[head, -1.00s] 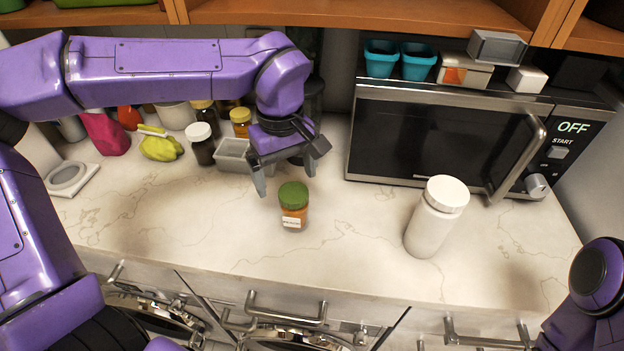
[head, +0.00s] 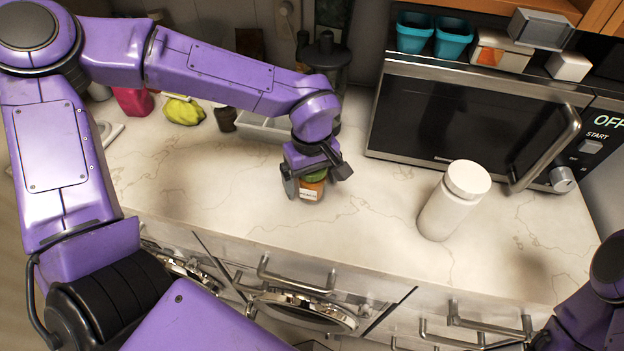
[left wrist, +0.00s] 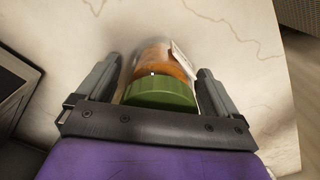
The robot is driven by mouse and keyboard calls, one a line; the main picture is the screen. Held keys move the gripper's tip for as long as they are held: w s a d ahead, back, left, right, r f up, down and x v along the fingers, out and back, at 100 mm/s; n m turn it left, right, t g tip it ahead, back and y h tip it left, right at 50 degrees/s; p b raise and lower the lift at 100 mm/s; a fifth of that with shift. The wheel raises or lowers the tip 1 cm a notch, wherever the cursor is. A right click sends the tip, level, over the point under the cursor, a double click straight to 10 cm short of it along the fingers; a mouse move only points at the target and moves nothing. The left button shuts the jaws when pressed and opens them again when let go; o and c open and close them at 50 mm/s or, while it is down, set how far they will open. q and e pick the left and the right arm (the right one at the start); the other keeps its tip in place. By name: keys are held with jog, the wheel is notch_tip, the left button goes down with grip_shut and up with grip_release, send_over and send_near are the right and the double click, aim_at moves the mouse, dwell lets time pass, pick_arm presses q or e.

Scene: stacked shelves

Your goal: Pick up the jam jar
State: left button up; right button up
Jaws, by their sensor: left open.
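The jam jar (head: 311,189) is a small orange jar with a green lid and a white label, standing on the marble counter. In the left wrist view the jar (left wrist: 163,80) lies between the two fingers, its green lid close to the palm. My left gripper (head: 317,183) is open and lowered around the jar, one finger on each side. In the wrist view a gap shows at the left finger; the right finger is close to the jar, and I cannot tell whether it touches. The gripper partly hides the lid in the head view. My right gripper is not in view.
A white bottle (head: 453,200) stands on the counter to the right, before the microwave (head: 460,120). A grey tray (head: 262,128) and a dark canister (head: 327,70) are behind the gripper. The counter left of the jar is clear. Drawer handles line the front edge.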

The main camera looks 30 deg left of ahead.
pick_arm(q)
jog(key=shift+w, duration=0.1)
jog(key=c, duration=1.5)
jog(key=shift+r, duration=0.15)
